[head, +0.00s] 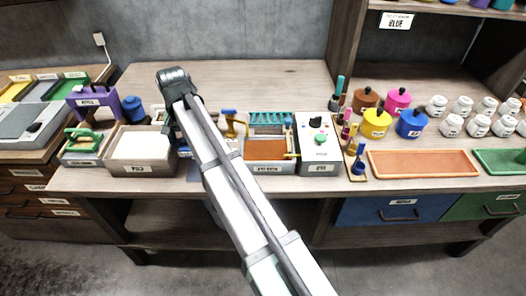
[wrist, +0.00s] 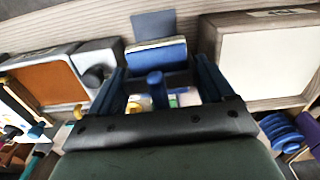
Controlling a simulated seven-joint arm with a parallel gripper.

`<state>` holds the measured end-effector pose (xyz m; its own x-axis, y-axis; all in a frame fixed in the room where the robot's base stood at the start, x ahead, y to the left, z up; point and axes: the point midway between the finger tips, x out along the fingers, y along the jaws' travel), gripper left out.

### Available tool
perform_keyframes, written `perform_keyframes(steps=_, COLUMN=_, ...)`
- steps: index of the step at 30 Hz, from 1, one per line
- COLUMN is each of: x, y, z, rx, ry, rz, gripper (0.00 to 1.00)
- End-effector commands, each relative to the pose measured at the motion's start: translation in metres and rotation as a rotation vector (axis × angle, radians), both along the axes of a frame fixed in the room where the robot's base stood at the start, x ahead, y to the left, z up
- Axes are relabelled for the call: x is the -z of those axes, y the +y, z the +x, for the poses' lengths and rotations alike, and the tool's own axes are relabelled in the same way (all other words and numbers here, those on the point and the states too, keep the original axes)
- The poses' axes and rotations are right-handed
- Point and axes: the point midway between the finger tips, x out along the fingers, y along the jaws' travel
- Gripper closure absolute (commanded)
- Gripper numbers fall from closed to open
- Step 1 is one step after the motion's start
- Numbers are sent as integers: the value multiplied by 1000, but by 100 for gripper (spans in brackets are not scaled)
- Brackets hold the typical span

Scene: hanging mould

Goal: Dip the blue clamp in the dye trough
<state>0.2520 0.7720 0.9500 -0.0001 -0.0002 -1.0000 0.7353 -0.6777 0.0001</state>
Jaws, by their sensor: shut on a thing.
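My gripper (wrist: 160,68) hangs over the bench, its two dark blue fingers well apart in the wrist view. A blue upright piece (wrist: 155,88), which I take for the blue clamp, shows between them; the contact is hard to make out.
The white-filled vat (head: 140,146) stands left of the trough. Coloured pots (head: 376,123) and an orange tray (head: 423,164) are farther right.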

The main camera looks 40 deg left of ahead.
Motion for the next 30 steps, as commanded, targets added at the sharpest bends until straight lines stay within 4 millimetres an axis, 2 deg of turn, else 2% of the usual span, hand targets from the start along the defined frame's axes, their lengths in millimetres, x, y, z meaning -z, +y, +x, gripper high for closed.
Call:
perform_keyframes(steps=15, x=0, y=0, z=0, rx=0, ry=0, rz=0, gripper=51)
perform_keyframes(steps=18, x=-1, y=-1, z=5, rx=5, ry=0, rz=0, gripper=51)
perform_keyframes(steps=23, x=-5, y=-12, z=32, rx=27, ry=0, rz=0, gripper=51)
perform_keyframes(steps=30, x=-17, y=-49, z=94, rx=38, ry=-1, rz=1, gripper=51)
